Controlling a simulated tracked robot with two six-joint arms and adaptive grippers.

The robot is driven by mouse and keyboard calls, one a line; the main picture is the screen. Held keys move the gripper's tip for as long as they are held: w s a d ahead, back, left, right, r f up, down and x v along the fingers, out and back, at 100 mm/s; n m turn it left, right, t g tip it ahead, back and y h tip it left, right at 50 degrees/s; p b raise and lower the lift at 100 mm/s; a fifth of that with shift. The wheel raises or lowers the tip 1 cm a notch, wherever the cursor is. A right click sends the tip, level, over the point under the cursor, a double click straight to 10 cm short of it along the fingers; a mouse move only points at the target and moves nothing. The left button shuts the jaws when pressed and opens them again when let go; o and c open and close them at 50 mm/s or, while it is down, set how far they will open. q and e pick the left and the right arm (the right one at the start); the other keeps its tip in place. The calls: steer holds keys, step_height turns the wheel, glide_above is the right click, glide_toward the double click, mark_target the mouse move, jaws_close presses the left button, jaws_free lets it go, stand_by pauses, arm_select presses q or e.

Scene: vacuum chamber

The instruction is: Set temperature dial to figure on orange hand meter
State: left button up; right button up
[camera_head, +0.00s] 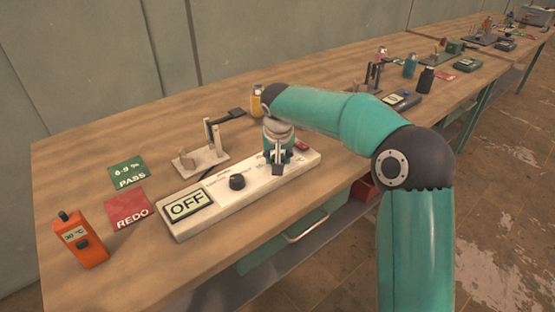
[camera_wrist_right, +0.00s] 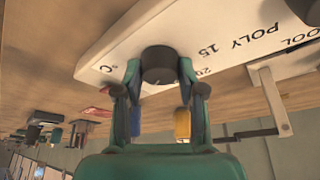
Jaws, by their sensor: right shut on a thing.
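The orange hand meter (camera_head: 80,240) stands at the table's left front, its small display appearing to read 30 °C. The white control panel (camera_head: 210,205) lies on the table with an OFF display (camera_head: 187,204) and a dark knob (camera_head: 237,182). My right gripper (camera_head: 278,160) points down at the panel's right part and hides the dial there in the head view. In the right wrist view, my right gripper (camera_wrist_right: 160,78) is shut on the black temperature dial (camera_wrist_right: 160,62), a finger on each side. "°C" and a partly covered "20" are printed near it. My left gripper is not in view.
A green PASS card (camera_head: 129,173) and a red REDO card (camera_head: 131,209) lie left of the panel. A grey stand with a crank-like arm (camera_head: 205,155) is behind it. A yellow bottle (camera_head: 257,101) stands farther back.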

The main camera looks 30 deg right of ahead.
steer(key=shift+m, duration=0.8)
steer(key=o, duration=1.1)
steer(key=shift+o, duration=0.2)
steer(key=shift+r, duration=0.1)
steer(key=v, duration=1.1)
steer(key=shift+a+r, duration=0.35)
steer(key=shift+w+g, duration=0.1)
steer(key=shift+g, duration=0.2)
